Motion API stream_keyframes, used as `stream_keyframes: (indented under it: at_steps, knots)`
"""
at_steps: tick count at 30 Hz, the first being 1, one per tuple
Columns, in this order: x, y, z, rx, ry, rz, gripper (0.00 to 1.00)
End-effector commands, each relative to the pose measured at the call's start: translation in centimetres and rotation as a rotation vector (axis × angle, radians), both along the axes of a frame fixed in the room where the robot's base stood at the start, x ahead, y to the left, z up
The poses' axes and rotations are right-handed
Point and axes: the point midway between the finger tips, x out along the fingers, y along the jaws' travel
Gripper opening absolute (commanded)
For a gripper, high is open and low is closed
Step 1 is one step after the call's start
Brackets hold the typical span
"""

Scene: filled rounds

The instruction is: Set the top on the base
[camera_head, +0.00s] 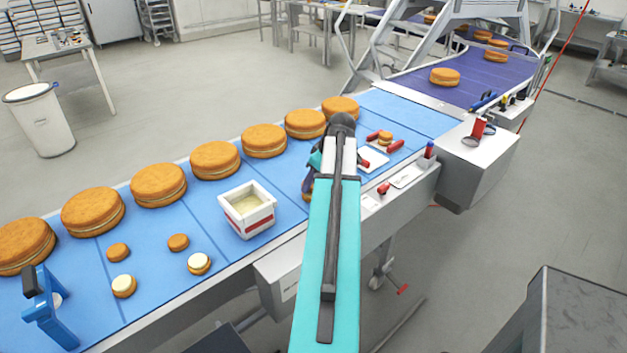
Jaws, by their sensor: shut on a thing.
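My gripper (308,183) is mostly hidden behind my arm, just right of the white tub. A sliver of a small orange-brown round (308,194) shows at its fingers, and the gripper is shut on it. I cannot tell whether this round touches the belt. Two plain brown small tops (117,252) (178,242) lie on the blue belt at the left. In front of them are two small bases with pale cream on top (124,286) (198,263). A small filled round (385,138) sits beyond my arm, near red-handled items.
A white tub (247,208) with pale filling stands on the blue belt (90,275). Large filled rounds (215,159) line the belt's far side. A blue stand (46,308) is at the near left. A white plate (373,159) lies right of my arm.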

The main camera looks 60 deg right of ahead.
Motion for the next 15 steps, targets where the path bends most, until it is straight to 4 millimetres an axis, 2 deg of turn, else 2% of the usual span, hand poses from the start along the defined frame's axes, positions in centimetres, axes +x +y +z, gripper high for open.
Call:
stream_keyframes:
  at_steps: [15]
  knots:
    - [0.04,0.03,-0.44,0.000,0.000,0.001,0.37]
